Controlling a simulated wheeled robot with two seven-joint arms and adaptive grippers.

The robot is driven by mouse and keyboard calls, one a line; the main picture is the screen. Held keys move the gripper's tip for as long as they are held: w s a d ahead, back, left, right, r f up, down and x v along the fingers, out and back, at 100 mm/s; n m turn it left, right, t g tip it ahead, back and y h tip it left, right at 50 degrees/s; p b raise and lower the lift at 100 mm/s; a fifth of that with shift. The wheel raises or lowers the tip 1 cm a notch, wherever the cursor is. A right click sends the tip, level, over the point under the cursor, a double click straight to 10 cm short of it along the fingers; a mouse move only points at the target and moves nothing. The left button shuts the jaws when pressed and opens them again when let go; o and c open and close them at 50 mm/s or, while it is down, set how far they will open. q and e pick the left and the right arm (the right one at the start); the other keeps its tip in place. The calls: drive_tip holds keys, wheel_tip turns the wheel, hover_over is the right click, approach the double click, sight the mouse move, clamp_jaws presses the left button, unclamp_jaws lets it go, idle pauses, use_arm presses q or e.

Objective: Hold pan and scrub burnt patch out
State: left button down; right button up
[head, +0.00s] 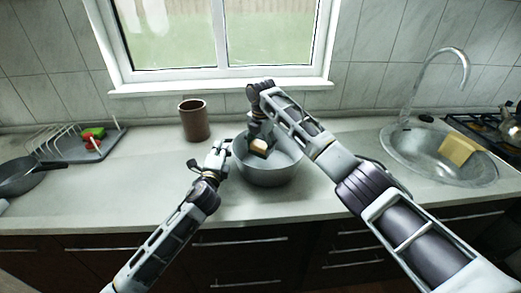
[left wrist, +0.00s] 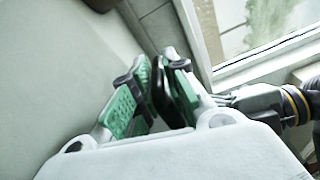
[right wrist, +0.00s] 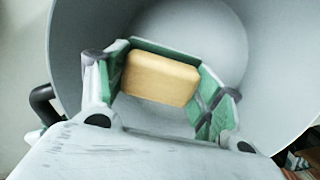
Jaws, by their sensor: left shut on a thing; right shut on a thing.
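The pan is a deep grey pot (head: 270,174) on the counter below the window. My left gripper (head: 224,150) is at its left side, shut on the pan's black handle (left wrist: 160,95). My right gripper (head: 260,138) reaches down inside the pan, shut on a tan sponge (head: 260,147). In the right wrist view the sponge (right wrist: 160,78) sits between the green finger pads, with the pan's grey inner wall (right wrist: 245,60) around it. I see no burnt patch; the sponge and gripper hide part of the inside.
A brown canister (head: 194,120) stands behind and left of the pan. A dish rack (head: 70,140) with red and green items and a dark frying pan (head: 18,176) are at the far left. At right is a sink (head: 425,165) with a yellow sponge (head: 457,150) and a tap.

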use_arm(q)
drive_tip(key=shift+f, duration=0.4)
use_arm(e)
drive_tip(key=shift+r, duration=4.2)
drive_tip(key=d, duration=1)
use_arm(q)
drive_tip(key=c, duration=1.5)
unclamp_jaws()
drive_tip(key=shift+o, duration=0.9)
drive_tip(key=shift+w+r, duration=0.1)
use_arm(e)
drive_tip(key=shift+w+f, duration=0.1)
use_arm(q)
drive_tip(key=shift+r, duration=0.15)
